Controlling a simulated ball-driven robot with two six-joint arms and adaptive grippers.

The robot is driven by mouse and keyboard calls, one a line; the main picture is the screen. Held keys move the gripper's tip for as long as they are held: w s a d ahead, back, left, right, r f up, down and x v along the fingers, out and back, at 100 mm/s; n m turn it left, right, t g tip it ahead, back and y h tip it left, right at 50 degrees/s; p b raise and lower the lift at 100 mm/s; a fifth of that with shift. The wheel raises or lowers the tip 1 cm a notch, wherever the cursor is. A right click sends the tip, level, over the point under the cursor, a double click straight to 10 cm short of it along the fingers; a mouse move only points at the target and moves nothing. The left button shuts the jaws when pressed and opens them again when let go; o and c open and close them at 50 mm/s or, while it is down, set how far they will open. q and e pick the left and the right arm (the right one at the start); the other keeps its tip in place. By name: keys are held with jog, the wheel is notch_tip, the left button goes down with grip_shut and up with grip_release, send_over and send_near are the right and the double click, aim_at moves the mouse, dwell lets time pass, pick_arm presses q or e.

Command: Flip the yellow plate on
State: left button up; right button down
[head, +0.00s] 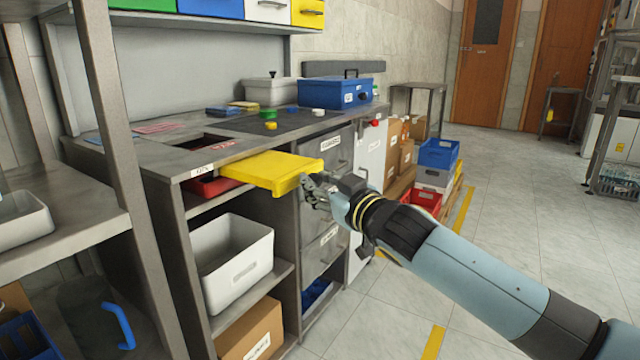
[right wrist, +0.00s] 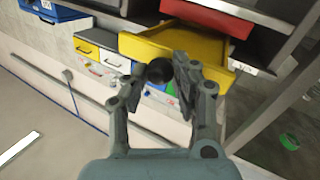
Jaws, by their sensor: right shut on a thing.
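The yellow plate (head: 272,170) sticks out roughly level from the front edge of the grey workbench. It also shows in the right wrist view (right wrist: 185,43), with a raised rim. My right gripper (head: 312,188) is at the plate's outer end, and its fingers (right wrist: 168,75) are closed around a dark round knob (right wrist: 157,71) in the right wrist view. The knob seems to be at the plate's edge; how it joins the plate is hidden. My left gripper is not in view.
A red tray (head: 208,187) sits just under the bench top beside the plate. Below are a white bin (head: 232,265) and a cardboard box (head: 255,330). A blue case (head: 335,93) and small colored caps stand on top.

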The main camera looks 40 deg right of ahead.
jog(key=c, duration=1.4)
grip_release()
jog(key=shift+o, duration=1.1)
jog(key=shift+s, duration=0.15)
jog(key=shift+o, duration=0.6)
jog(key=shift+d, duration=0.1)
jog(key=shift+s, duration=0.3)
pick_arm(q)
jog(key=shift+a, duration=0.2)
pick_arm(e)
jog(key=s, duration=1.1)
jog(key=shift+s+a, duration=0.15)
jog(key=shift+a, duration=0.15)
